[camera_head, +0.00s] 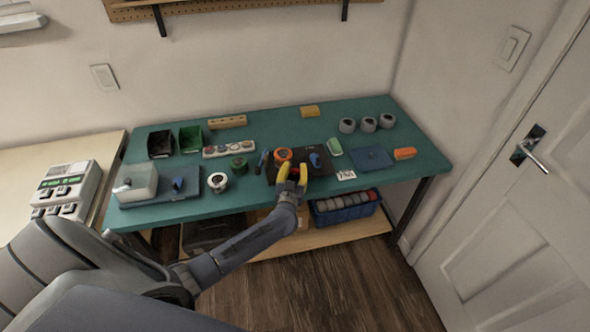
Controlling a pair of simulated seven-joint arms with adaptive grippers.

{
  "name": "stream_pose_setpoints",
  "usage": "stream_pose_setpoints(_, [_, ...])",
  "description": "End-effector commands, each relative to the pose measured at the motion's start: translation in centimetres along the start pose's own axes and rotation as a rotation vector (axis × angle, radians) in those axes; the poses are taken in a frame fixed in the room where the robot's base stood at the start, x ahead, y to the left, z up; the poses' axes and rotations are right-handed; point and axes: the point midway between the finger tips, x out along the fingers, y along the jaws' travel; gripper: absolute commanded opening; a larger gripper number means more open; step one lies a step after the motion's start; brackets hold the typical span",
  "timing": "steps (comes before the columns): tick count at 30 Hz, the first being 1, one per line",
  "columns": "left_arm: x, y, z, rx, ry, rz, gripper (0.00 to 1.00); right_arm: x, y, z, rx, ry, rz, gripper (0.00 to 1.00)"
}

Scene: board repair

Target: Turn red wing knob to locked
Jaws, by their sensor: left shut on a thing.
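A dark board (325,169) lies on the green bench top near its front edge. An orange-red round part (284,154) and a blue knob (315,160) sit on it. My left gripper (293,172), with yellow fingers, is over the board's front part, just in front of the orange-red part. It is shut on the red wing knob (295,171), of which only a small bit of red shows between the fingers. The knob's exact angle and any marking around it are hidden. My right gripper is not in view.
Several grey rolls stand at back right.

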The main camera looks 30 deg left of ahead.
Motion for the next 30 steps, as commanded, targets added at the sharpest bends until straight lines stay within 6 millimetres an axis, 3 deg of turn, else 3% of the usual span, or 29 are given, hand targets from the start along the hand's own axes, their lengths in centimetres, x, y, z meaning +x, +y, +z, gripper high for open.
stream_pose_setpoints(11, [0.1, -0.1, 0.0, -0.001, -0.001, 0.012, 0.04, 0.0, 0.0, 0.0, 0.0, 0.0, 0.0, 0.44])
stream_pose_setpoints(12, [0.1, -0.1, 0.0, -0.001, -0.001, 0.012, 0.39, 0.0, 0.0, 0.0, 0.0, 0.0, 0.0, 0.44])
stream_pose_setpoints(17, [0.0, -0.1, 0.0, -0.001, -0.001, 0.013, 0.57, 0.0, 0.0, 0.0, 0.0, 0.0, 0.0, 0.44])
stream_pose_setpoints(26, [-0.1, 0.0, 0.0, -0.001, -0.001, 0.014, 0.58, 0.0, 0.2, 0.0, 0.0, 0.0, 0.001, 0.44])
stream_pose_setpoints(30, [-1.2, 0.0, 0.1, -0.001, -0.001, 0.014, 0.58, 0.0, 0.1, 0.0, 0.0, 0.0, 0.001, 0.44])
